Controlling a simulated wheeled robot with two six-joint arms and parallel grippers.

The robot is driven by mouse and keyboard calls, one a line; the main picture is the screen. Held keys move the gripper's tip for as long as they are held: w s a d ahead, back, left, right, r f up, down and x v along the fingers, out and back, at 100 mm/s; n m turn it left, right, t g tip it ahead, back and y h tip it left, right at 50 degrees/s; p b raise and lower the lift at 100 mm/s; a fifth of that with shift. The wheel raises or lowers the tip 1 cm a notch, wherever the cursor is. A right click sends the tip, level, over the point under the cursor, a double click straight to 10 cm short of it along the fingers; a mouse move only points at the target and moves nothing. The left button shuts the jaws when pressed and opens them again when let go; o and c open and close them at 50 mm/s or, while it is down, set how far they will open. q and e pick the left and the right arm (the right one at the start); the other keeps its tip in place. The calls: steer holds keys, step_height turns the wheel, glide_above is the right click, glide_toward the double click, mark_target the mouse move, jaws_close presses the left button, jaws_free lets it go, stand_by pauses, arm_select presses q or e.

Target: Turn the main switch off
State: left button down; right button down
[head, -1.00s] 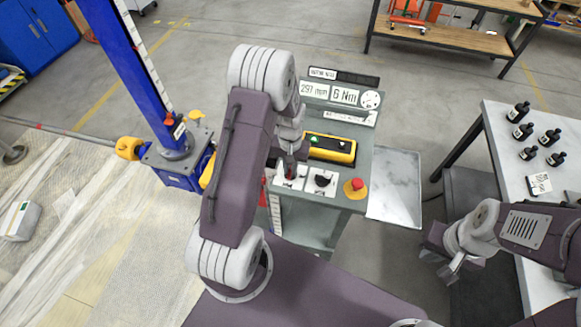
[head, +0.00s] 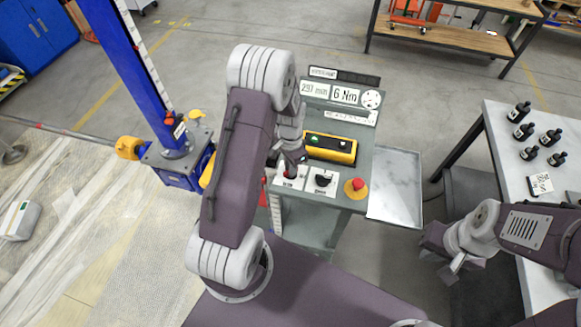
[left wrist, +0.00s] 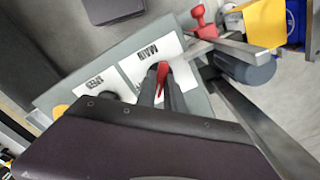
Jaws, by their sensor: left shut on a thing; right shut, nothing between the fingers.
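The main switch is a red handle on a white plate marked MAIN (left wrist: 152,52), on the grey control stand (head: 345,194). The red handle (left wrist: 162,74) sits between the two dark fingers of my left gripper (left wrist: 161,88); in the head view the gripper (head: 293,164) is over the left plate. My left gripper is shut on the handle and partly hides it. A black speed knob (head: 322,179) sits on the plate to its right. My right gripper (head: 450,264) is shut and empty, away from the stand at the right.
A red emergency button (head: 357,184) on a yellow base and a yellow control box (head: 330,148) are close to the switch. Signs above read 297 mm and 6 Nm. A blue screw jack (head: 172,150) stands to the left. A table (head: 500,130) with small bottles is at the right.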

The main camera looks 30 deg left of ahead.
arm_select(q)
steer(key=m, duration=0.5)
steer(key=shift+m, duration=2.4)
steer(key=c, duration=1.4)
jaws_free()
steer(key=shift+c, duration=0.2)
steer(key=shift+w+r, duration=0.1)
steer(key=shift+r, duration=0.05)
step_height(320, 180, up, 9)
steer(key=b, duration=0.2)
